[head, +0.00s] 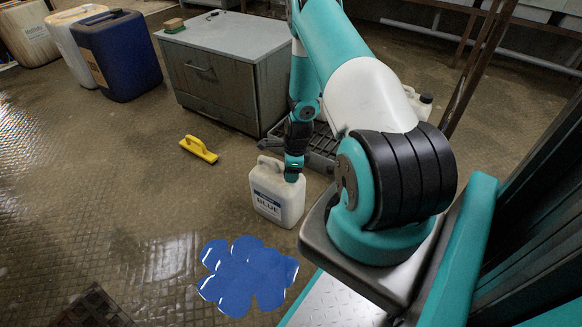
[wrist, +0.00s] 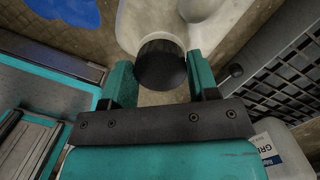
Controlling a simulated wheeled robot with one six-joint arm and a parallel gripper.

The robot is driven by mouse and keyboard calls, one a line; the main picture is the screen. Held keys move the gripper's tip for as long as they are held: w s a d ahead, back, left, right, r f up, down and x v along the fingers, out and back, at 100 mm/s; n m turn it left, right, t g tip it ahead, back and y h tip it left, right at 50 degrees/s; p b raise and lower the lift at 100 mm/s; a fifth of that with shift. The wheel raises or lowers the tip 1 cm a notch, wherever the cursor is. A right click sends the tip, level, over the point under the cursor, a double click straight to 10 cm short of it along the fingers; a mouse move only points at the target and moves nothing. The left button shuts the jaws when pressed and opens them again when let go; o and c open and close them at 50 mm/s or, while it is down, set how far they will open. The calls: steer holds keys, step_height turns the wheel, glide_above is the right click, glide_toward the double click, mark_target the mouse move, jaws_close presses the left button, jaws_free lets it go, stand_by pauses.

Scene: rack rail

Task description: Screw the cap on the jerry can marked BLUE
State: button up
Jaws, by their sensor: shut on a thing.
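The jerry can marked BLUE (head: 277,194) is white and stands upright on the floor in the head view, its label facing the camera. My gripper (head: 294,170) points down at the can's top, at its right side. In the wrist view my gripper (wrist: 160,72) has its teal fingers on either side of a round black cap (wrist: 162,62) and is shut on it. The can's white body (wrist: 145,18) shows just beyond the cap. Whether the cap sits on the can's neck or just above it is hidden.
A blue puddle (head: 248,276) lies in front of the can. A yellow float-like tool (head: 198,149) lies left. A grey cabinet (head: 222,75) stands behind. A dark slotted crate (head: 324,150) is close behind the can. A label reading GR (wrist: 268,150) shows in the wrist view.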

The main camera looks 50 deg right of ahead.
steer(key=m+p, duration=0.1)
steer(key=m, duration=0.3)
steer(key=shift+r, duration=0.15)
steer(key=m+p, duration=0.1)
steer(key=m, duration=0.3)
steer(key=shift+h, duration=0.4)
steer(key=o, duration=1)
